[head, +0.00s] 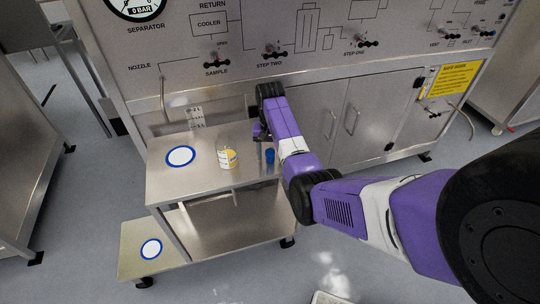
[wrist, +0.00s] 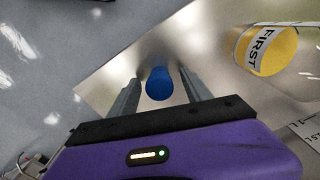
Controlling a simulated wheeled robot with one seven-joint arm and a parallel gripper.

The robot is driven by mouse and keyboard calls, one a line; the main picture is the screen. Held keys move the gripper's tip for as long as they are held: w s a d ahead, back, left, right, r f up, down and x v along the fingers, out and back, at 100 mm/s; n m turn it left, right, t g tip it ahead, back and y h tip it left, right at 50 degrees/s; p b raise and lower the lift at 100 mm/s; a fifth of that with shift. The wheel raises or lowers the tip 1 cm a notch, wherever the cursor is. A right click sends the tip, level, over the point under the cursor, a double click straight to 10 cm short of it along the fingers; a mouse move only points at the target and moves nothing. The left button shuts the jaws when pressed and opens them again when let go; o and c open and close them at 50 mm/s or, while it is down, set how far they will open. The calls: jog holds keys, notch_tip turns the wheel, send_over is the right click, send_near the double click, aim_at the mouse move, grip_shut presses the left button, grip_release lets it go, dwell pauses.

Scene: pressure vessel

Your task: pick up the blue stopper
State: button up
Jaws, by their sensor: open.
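The blue stopper (head: 270,155) stands on the metal trolley's top shelf, near its right side. In the wrist view the stopper (wrist: 159,83) sits between the two fingers of my gripper (wrist: 160,88). The fingers are open, one on each side, with a visible gap to the stopper. In the head view my purple arm reaches in from the right, and my gripper (head: 262,138) is just beside the stopper, partly hidden by the arm.
A blue-ringed white circle (head: 181,156) marks the trolley top (head: 165,187). Another circle (head: 151,249) marks the lower shelf. The panel with valves stands behind.

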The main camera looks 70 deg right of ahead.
aim_at(270, 150)
grip_shut()
jog(key=shift+r, duration=0.1)
dwell(0.3)
notch_tip(270, 150, up, 8)
jog(key=shift+f+b, duration=0.25)
jog(key=shift+b, duration=0.05)
notch_tip(270, 150, up, 12)
jog(key=p, duration=0.7)
jog(key=shift+r+p, duration=0.15)
jog(key=shift+p, duration=0.25)
